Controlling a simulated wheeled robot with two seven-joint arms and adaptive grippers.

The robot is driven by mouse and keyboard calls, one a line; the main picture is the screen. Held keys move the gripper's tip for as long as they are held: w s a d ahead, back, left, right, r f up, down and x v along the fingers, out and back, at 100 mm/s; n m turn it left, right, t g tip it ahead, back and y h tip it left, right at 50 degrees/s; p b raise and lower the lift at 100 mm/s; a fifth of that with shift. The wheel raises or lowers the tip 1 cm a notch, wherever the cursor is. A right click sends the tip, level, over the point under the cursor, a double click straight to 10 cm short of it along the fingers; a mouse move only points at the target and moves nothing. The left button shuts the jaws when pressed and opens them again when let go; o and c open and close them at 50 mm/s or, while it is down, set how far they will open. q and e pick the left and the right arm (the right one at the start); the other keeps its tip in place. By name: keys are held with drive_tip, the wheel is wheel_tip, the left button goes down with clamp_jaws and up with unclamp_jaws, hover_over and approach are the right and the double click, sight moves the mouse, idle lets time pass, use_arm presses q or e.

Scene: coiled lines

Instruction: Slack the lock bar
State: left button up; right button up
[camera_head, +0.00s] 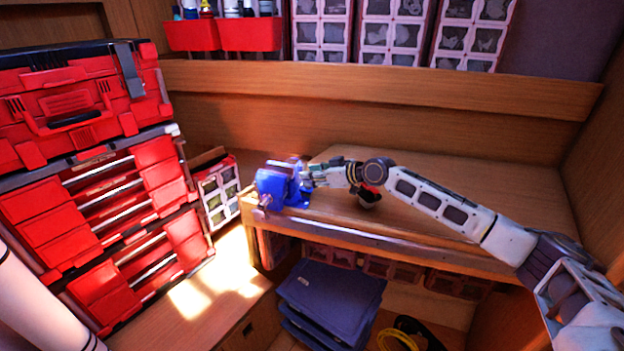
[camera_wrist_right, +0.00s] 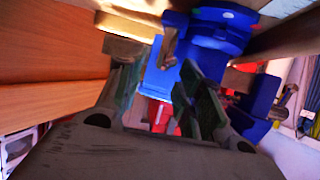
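A blue vise (camera_head: 272,186) is mounted at the left end of the wooden workbench. My right gripper (camera_head: 309,178) reaches it from the right and is close beside it. In the right wrist view the vise's blue body (camera_wrist_right: 215,35) fills the upper middle. A small brownish metal bar (camera_wrist_right: 169,47), which looks like the lock bar, stands out from the vise beyond and between my fingertips. My right gripper's fingers (camera_wrist_right: 160,85) are apart, with no object clearly held between them. Whether a finger touches the bar or vise, I cannot tell. My left gripper is out of view.
The wooden bench top (camera_head: 500,190) is largely clear right of the vise. A red tool chest (camera_head: 90,190) stands at the left. Blue stacked crates (camera_head: 332,300) and a yellow coil (camera_head: 398,340) lie below the bench. Red bins (camera_head: 250,34) sit on the shelf above.

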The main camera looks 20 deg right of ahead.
wheel_tip(320, 180, up, 9)
idle(0.5)
drive_tip(key=shift+a, duration=0.1)
